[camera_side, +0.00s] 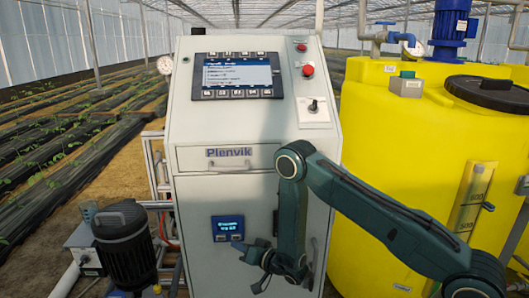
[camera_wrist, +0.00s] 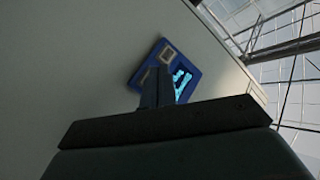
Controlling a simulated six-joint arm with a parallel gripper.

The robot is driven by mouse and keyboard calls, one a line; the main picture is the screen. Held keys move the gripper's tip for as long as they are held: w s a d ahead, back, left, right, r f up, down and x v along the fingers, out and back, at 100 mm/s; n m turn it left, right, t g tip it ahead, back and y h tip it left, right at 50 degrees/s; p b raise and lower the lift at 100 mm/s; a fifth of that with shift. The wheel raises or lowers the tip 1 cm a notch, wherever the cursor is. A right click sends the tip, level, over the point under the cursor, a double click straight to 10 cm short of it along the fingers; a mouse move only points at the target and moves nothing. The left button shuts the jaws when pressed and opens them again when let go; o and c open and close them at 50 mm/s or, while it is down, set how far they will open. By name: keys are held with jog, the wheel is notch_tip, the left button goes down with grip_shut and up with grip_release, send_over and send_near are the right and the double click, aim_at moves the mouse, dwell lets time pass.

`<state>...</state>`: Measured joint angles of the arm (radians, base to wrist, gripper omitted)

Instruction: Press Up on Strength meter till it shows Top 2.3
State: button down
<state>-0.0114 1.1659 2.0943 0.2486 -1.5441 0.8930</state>
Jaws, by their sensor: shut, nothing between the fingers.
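The Strength meter is a small blue panel (camera_side: 227,229) low on the front of the grey cabinet, with a lit display and a row of buttons beneath it. Its text is too small to read surely; the lower line looks like "Top" and a number I cannot make out. My gripper (camera_side: 238,246) is shut and empty, its tip at the panel's lower right edge by the buttons. In the wrist view the blue panel (camera_wrist: 171,68) appears tilted, its display partly hidden behind my shut fingers (camera_wrist: 157,88). I cannot tell whether the tip touches a button.
The cabinet (camera_side: 188,190) carries a large screen (camera_side: 237,75) with keys, a red button (camera_side: 308,70) and a rotary switch (camera_side: 313,105). A yellow tank (camera_side: 390,130) stands at the right, a dark motor (camera_side: 126,245) at lower left. Planted rows lie left.

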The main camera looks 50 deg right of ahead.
jog(key=shift+w+d, duration=0.55)
jog(key=shift+d, duration=0.05)
dwell(1.9)
jog(key=shift+s+a+f, duration=0.1)
jog(key=shift+s+a, duration=0.1)
jog(key=shift+s, duration=0.05)
jog(key=shift+s+a, duration=0.25)
jog(key=shift+a, duration=0.05)
jog(key=shift+s+a, duration=0.15)
dwell(0.6)
jog(key=shift+s+a, duration=1.65)
jog(key=shift+a, duration=0.05)
